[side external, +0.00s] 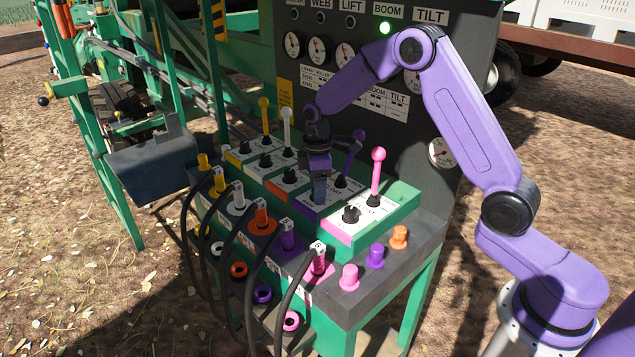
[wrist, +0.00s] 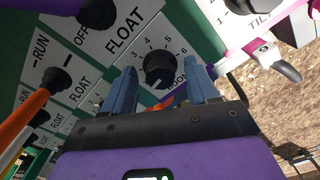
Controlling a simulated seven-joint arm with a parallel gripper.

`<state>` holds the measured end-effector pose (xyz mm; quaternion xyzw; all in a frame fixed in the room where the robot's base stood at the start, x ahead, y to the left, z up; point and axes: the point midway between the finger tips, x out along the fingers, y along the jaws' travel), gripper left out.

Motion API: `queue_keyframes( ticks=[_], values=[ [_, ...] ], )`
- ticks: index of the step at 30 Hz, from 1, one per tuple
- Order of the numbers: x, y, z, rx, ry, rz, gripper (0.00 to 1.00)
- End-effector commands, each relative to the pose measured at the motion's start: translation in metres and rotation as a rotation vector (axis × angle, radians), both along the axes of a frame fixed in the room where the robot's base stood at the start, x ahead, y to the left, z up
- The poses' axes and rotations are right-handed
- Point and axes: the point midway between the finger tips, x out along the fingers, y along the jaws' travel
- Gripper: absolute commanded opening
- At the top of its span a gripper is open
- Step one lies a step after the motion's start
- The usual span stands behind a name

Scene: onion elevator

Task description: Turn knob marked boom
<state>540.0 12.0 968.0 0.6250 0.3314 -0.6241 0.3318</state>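The boom knob (wrist: 160,70) is a black round dial with numbers around it. It sits on a white plate whose partly covered label reads "BOO". My gripper (wrist: 161,82) is open, with one blue finger on each side of the knob in the wrist view. I cannot tell whether the fingers touch it. In the side view my gripper (side external: 318,200) points down at the purple-marked module, and its fingers hide the knob. A green lamp (side external: 385,28) is lit under the BOOM sign (side external: 388,10) on the dark panel.
A purple lever (side external: 354,148) and a pink lever (side external: 377,170) stand near my gripper. The tilt knob (side external: 351,214) is on the neighbouring module. Black hoses (side external: 190,235) hang in front of the console.

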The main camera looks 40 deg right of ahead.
Motion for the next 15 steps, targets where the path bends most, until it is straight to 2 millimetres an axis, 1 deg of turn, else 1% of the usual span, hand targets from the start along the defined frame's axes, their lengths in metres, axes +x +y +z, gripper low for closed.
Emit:
queue_keyframes(
  ticks=[2, 5, 8, 15],
  values=[
    [0.000, 0.000, 0.003, 0.000, 0.000, -0.001, 0.58],
    [0.000, 0.000, 0.011, 0.000, -0.001, -0.001, 0.58],
    [0.000, 0.000, 0.027, 0.000, -0.004, 0.000, 0.58],
    [0.001, 0.000, 0.078, 0.000, -0.005, -0.001, 0.58]
  ],
)
